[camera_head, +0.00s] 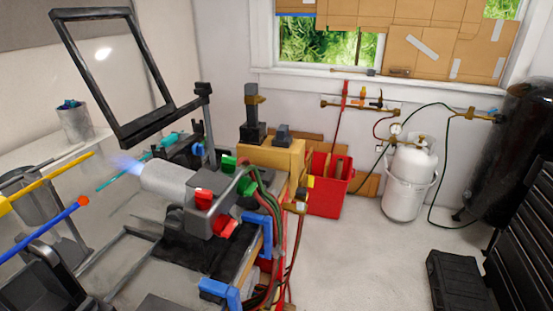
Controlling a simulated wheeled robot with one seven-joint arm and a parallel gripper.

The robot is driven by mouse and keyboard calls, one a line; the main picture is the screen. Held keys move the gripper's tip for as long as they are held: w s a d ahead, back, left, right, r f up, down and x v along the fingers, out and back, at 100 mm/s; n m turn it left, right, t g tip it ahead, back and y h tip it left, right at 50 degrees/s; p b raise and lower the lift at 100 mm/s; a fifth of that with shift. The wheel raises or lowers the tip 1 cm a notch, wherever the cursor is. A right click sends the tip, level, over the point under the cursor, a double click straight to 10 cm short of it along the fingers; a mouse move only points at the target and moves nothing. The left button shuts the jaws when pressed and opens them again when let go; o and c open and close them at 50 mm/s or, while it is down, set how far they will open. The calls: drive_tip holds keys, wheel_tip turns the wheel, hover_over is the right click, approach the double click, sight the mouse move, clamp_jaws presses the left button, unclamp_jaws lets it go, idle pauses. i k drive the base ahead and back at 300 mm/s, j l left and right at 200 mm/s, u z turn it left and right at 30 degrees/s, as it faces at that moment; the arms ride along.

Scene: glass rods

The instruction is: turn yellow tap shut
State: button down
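A small yellow piece (310,182), which looks like the yellow tap's handle, shows at the right end of the bench. It is just above brass fittings (299,204), in front of the red bin. It is too small to tell whether the tap is open or shut. A grey torch (168,181) on the bench has red knobs and a green knob (228,164). A blue flame (126,163) burns at its left end. I cannot make out my gripper in this view.
A red bin (327,190) stands behind the bench end. A white gas cylinder (409,172) sits in a white bucket by the wall, with hoses to a wall manifold (360,103). A black case (458,284) lies right. The floor between is clear. A framed shield (115,75) stands left.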

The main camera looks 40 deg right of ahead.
sight(309, 181)
drive_tip(key=z, duration=0.75)
drive_tip(key=i+l+z, duration=0.15)
drive_tip(key=i+z, duration=0.25)
drive_tip(key=i, duration=0.15)
